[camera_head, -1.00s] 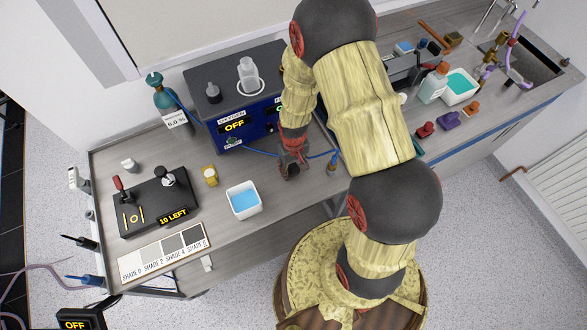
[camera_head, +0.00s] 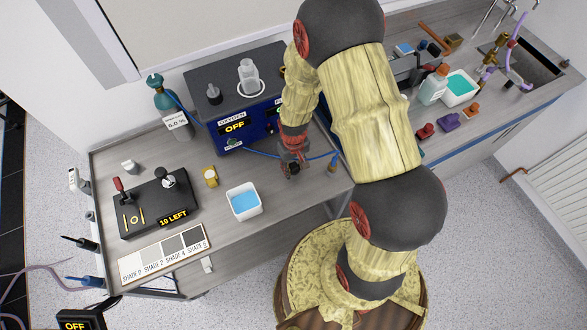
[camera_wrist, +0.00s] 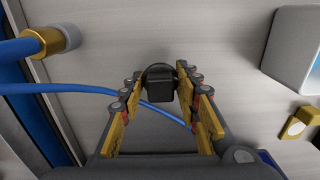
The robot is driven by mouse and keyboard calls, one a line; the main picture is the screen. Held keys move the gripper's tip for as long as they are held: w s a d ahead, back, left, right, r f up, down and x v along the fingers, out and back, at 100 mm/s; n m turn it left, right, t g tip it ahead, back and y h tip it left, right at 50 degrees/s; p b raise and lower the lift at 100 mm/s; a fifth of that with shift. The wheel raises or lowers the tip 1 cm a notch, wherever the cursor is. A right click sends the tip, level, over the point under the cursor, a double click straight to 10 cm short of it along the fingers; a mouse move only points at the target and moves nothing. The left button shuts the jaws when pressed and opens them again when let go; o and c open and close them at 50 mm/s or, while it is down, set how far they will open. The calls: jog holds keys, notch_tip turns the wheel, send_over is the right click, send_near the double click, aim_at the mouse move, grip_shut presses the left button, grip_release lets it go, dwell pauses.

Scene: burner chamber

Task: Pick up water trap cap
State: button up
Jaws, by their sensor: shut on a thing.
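My gripper (camera_head: 292,167) is low over the front part of the bench, to the right of the white tub of blue liquid. In the wrist view my gripper (camera_wrist: 160,82) has its two yellow-padded fingers closed on a small black cap (camera_wrist: 160,87). The cap has a rounded top and a squarish body, and sits between the fingertips. I take it to be the water trap cap. In the head view the gripper and its shadow make the cap hard to pick out.
A brass fitting (camera_head: 333,165) on a blue hose (camera_wrist: 95,89) is right of my gripper. The white tub (camera_head: 259,210) and a yellow block (camera_head: 210,176) are to its left. The blue oxygen unit (camera_head: 258,131) stands behind. Bare bench lies between the tub and gripper.

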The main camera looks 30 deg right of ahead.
jog(key=s+a+r+p, duration=0.1)
jog(key=s+r, duration=1)
jog(key=s, duration=0.3)
jog(key=shift+r, duration=0.15)
